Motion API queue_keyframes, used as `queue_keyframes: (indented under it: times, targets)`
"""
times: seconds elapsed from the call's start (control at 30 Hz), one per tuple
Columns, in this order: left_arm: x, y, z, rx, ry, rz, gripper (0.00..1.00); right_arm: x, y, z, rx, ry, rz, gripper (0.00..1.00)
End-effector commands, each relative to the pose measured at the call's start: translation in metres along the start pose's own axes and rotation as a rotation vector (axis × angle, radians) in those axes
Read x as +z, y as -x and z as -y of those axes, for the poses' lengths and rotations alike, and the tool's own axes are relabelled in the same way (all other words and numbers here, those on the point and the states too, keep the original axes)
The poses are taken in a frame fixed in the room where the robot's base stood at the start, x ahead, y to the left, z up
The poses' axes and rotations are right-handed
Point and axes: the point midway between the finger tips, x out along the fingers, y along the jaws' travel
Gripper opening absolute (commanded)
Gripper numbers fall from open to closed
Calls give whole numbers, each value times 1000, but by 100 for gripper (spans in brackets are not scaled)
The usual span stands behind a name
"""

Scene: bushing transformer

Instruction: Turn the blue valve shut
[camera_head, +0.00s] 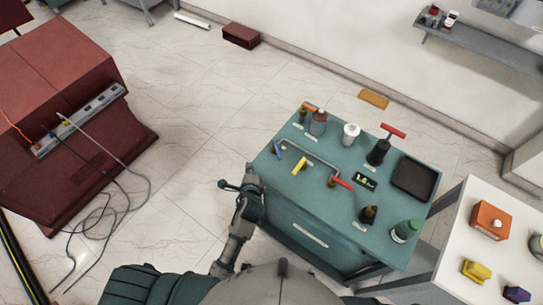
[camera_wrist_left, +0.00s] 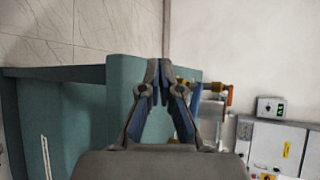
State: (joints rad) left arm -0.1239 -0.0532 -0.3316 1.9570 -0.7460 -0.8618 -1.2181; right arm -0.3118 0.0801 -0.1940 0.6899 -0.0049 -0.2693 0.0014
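The blue valve handle (camera_head: 278,148) is at the left end of a grey pipe on the teal bench (camera_head: 330,215). My left gripper (camera_head: 225,185) is off the bench's left edge, apart from the blue handle and to its lower left. In the left wrist view, the left gripper's (camera_wrist_left: 159,72) fingertips meet with nothing seen between them. A copper-coloured fitting (camera_wrist_left: 218,88) shows behind and to the right of the fingers; the fingers hide part of what lies behind. My right gripper is not in view.
A yellow handle (camera_head: 299,164) and a red handle (camera_head: 341,182) are near the blue one. Bottles, a black tray (camera_head: 414,178) and a small display (camera_head: 365,181) share the bench.

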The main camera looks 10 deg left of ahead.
Motion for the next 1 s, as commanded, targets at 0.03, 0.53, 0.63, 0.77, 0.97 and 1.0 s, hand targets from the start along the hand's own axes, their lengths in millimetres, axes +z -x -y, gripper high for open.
queue_keyframes:
  times: [0.03,0.53,0.63,0.77,0.97,1.0]
  targets:
    - [7,7,-25,61,191,-27,0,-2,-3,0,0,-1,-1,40]
    - [-20,40,-44,522,2436,-635,0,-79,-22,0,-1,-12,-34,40]
    - [-9,46,-36,671,2779,-727,0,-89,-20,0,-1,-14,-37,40]
    - [4,50,-28,-760,-2847,745,0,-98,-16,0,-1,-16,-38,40]
    - [4,43,-18,-760,-2750,721,0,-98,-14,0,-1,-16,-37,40]
    - [2,39,-14,-759,-2750,723,0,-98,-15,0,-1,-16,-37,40]
